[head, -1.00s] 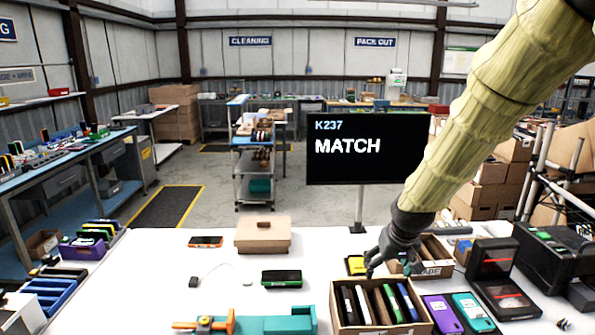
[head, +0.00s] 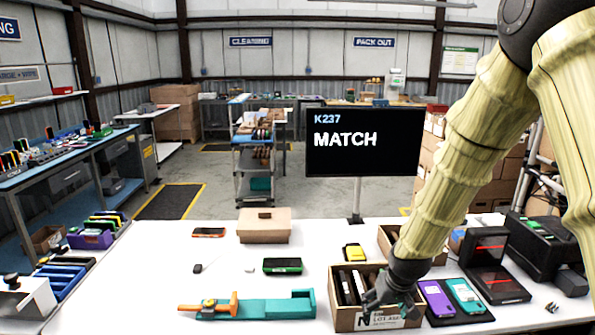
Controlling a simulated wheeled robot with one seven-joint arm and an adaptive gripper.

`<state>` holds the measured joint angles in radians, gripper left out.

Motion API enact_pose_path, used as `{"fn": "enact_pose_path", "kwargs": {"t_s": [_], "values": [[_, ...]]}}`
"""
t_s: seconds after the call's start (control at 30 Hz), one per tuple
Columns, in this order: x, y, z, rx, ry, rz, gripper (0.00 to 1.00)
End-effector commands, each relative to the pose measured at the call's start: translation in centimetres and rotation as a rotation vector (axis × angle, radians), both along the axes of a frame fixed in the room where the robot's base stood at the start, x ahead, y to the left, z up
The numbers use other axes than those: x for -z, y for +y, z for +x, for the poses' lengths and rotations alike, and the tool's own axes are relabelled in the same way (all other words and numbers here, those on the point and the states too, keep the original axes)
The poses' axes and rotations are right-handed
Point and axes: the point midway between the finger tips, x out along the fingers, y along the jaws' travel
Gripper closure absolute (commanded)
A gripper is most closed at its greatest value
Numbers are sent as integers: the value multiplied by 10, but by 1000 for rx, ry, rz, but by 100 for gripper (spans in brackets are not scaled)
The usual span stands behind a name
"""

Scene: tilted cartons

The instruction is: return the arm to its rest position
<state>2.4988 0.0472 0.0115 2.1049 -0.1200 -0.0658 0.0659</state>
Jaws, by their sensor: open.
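My arm comes down from the upper right in the head view. My gripper (head: 384,300) is open, low over the right part of an open cardboard carton (head: 347,318) marked "LOT". Several upright dark and white phone-like devices (head: 347,285) stand in the carton's left part. My gripper and wrist hide the carton's right part and whatever is in it. I cannot tell whether the fingers touch the carton.
A purple phone (head: 436,298) and a teal phone (head: 465,295) lie right of the carton, by black boxes (head: 487,250). A screen (head: 362,142) reading "MATCH" stands behind. A teal tray with an orange clamp (head: 255,305) is left.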

Motion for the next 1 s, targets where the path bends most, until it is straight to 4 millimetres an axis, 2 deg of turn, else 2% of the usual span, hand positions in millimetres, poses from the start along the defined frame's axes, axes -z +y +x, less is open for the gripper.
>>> {"fn": "enact_pose_path", "kwargs": {"t_s": [0.03, 0.2, 0.37, 0.5, 0.8, 1.0], "values": [[23, 0, -9, 2, 15, 2, 21], [100, 2, -47, 7, 62, 12, 21], [167, 4, -91, 16, 105, 18, 21], [221, 4, -135, 25, 142, 20, 21], [316, 3, -238, 43, 223, 16, 21], [362, 1, -312, 54, 277, 7, 21]]}}
